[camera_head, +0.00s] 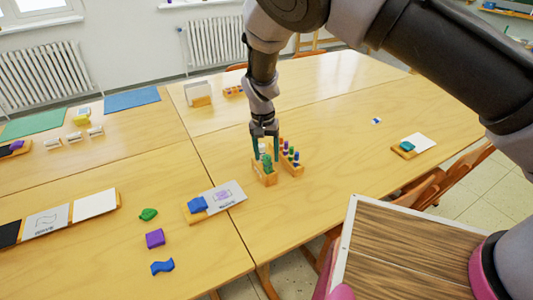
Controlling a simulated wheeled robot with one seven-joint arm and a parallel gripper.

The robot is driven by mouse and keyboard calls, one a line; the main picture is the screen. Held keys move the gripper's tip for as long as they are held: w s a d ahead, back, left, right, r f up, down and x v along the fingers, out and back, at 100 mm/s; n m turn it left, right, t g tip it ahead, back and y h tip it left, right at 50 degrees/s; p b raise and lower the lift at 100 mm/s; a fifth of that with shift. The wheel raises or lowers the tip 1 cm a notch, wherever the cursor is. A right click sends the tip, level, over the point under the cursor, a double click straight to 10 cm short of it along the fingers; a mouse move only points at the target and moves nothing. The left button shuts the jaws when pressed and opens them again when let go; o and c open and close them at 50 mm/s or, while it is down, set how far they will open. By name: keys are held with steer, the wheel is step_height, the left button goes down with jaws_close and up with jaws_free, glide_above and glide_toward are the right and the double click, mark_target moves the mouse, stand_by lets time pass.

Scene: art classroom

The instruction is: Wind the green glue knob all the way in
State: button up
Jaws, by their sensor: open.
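A small wooden holder (266,178) stands on the table near the middle of the view. A green piece (267,163) rises from it, with a whitish part (262,148) beside or behind it; which part is the knob is too small to tell. My gripper (265,157) points down over the holder, its two dark teal fingers apart, one on each side of the green and whitish parts. I cannot tell whether the fingers touch them. The fingers cover some of the upper parts.
A wooden rack (293,168) with several coloured pegs stands close to the right of the holder. A board with a blue block (198,205) lies to the front left. Green (148,214), purple (155,239) and blue (162,267) pieces lie loose. The table to the right is mostly clear.

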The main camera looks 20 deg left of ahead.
jaws_close()
steer(key=shift+n, duration=1.6)
jaws_free()
step_height(320, 180, up, 11)
steer(key=a, duration=0.1)
